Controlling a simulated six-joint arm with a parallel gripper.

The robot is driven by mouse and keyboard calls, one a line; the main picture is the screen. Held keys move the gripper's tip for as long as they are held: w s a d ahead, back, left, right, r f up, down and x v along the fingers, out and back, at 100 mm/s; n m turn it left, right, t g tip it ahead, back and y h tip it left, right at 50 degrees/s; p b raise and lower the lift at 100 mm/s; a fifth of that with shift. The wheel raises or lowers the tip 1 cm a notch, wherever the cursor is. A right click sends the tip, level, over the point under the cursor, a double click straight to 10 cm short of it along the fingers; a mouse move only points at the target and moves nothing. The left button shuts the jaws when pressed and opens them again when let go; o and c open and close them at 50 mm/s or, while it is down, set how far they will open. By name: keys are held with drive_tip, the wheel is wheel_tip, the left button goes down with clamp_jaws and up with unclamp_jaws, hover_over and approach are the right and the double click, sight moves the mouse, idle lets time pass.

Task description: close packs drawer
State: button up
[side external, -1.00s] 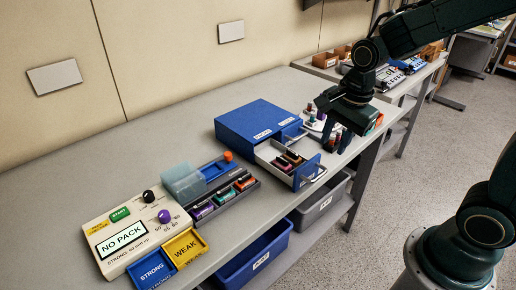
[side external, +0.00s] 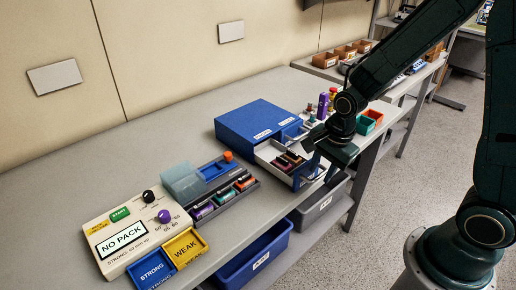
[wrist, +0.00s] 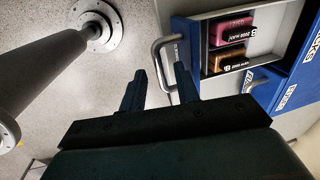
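The packs drawer (side external: 268,153) sticks out open from the blue cabinet (side external: 255,118), with several packs (side external: 288,161) inside. In the wrist view the open drawer (wrist: 205,45) holds a pink pack (wrist: 234,31) and a brown pack (wrist: 232,61). Its grey bar handle (wrist: 157,60) stands out from the blue front. My gripper (side external: 316,148) is at the drawer's front end in the side view. In the wrist view my gripper (wrist: 161,78) is open, its fingers apart, with the handle showing between and just beyond the tips. I cannot tell whether they touch.
A second drawer's handle (wrist: 262,78) shows beside the open one. A grey rack with packs (side external: 225,195) and the NO PACK device (side external: 125,235) stand left of the cabinet. Small bins (side external: 367,122) sit to its right. Below the table edge hang a blue bin (side external: 255,258) and a grey bin (side external: 320,205).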

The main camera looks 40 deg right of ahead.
drive_tip(key=shift+f, duration=0.15)
clamp_jaws()
drive_tip(key=shift+w, duration=0.1)
drive_tip(key=w, duration=1.5)
drive_tip(key=shift+c, duration=0.7)
unclamp_jaws()
drive_tip(key=shift+w, duration=0.1)
drive_tip(key=shift+o, duration=0.7)
